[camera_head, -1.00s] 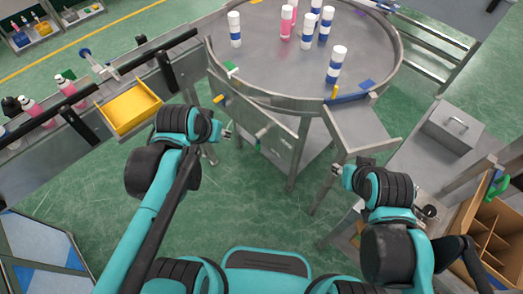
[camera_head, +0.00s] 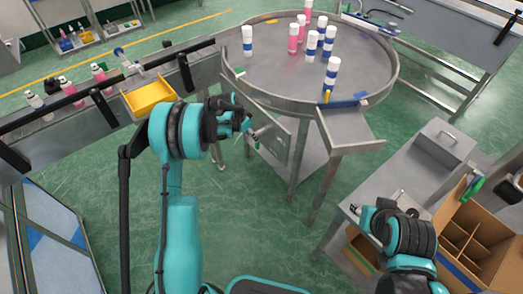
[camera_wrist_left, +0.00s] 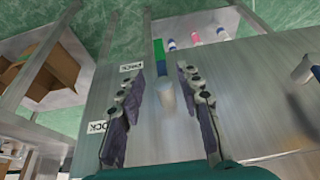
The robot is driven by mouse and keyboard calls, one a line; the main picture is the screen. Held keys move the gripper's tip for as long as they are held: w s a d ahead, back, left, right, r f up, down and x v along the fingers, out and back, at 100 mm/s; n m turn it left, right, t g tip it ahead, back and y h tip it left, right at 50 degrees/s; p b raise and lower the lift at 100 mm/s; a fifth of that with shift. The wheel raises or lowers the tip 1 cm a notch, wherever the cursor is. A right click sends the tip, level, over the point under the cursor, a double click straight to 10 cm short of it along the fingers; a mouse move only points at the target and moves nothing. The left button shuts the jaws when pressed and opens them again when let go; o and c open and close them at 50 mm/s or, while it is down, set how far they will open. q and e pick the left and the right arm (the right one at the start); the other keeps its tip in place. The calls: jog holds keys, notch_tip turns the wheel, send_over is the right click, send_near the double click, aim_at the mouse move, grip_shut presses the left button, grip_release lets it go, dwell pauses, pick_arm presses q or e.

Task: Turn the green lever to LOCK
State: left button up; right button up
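In the left wrist view, a lever with a green tip (camera_wrist_left: 158,48), a blue section and a pale round pivot stub (camera_wrist_left: 166,95) sits on a grey metal panel. A white LOCK label (camera_wrist_left: 97,127) is at left; a second label (camera_wrist_left: 130,68) nearer the green tip is hard to read. My left gripper (camera_wrist_left: 161,76) is open, its fingers on either side of the lever, with no clear contact. In the head view, my left gripper (camera_head: 247,124) is beside the panel's pale stub (camera_head: 265,131). My right gripper (camera_head: 358,210) is at lower right, its fingers too small to judge.
A yellow bin (camera_head: 150,96) is at the conveyor on the left. A cardboard box (camera_head: 478,235) with dividers and a steel bench (camera_head: 425,165) are at right.

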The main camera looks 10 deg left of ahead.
pick_arm(q)
jog(key=b+x, duration=0.2)
jog(key=x, duration=0.7)
jog(key=shift+s+a+f, duration=0.1)
jog(key=shift+f, duration=0.1)
grip_shut()
